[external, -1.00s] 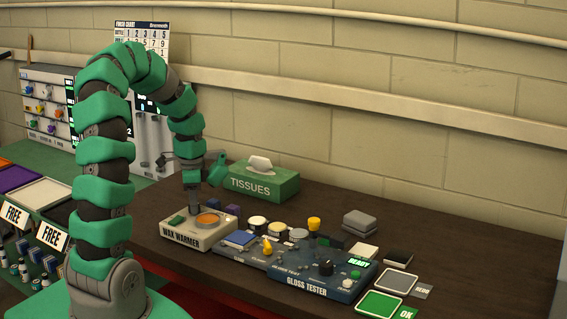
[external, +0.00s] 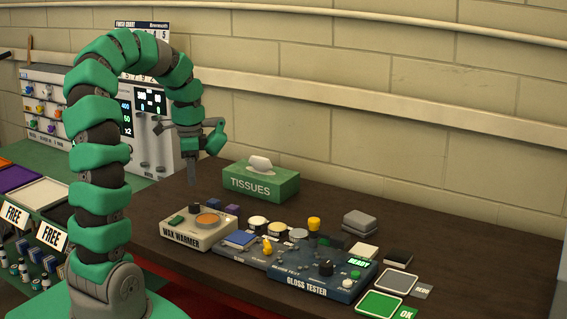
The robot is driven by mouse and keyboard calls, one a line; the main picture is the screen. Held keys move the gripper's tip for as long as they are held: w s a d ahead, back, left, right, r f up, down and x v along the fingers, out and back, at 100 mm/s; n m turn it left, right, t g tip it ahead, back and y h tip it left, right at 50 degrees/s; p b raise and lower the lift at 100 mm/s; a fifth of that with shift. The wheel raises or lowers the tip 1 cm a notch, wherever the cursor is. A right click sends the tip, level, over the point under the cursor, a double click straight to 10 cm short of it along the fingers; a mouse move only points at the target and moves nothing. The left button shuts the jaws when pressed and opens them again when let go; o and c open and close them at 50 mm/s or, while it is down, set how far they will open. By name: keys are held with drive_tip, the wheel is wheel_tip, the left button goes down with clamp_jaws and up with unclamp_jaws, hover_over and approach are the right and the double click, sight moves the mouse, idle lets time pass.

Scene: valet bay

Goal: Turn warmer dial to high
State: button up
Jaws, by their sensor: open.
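The wax warmer (external: 198,236) is a cream box with a black lettered front on the dark table. A small dark dial (external: 195,208) stands on its top at the back, left of a round orange wax pot (external: 208,220).
A green tissue box (external: 262,183) stands behind and right of the warmer. The blue gloss tester (external: 312,278), with knobs and a yellow lever, is at the right. Several small pots and blocks lie between.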

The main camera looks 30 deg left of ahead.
wheel_tip(320, 180, up, 5)
drive_tip(key=shift+f, duration=0.15)
idle(0.4)
